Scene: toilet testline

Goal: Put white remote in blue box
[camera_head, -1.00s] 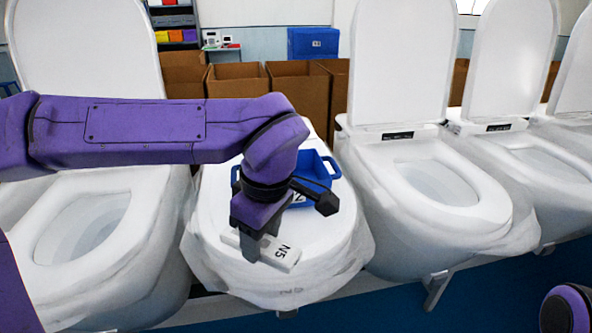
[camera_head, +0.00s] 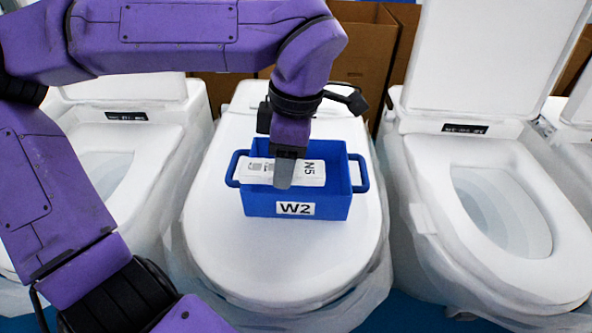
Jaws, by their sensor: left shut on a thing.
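The white remote (camera_head: 311,173), marked N5, is held level by my left gripper (camera_head: 284,180), which is shut on it. The remote lies across the opening of the blue box (camera_head: 326,206), seen from above. I cannot tell whether it is inside the box or just above it. The blue box, labelled W2 with a handle at each side, sits on the closed white lid of the middle toilet. The gripper hides part of the remote and box interior. My right gripper is not in view.
The closed toilet lid (camera_head: 235,250) is bare around the box. Open toilets stand at the left (camera_head: 120,150) and right (camera_head: 500,205), with raised lids. Brown cardboard boxes (camera_head: 362,60) stand behind.

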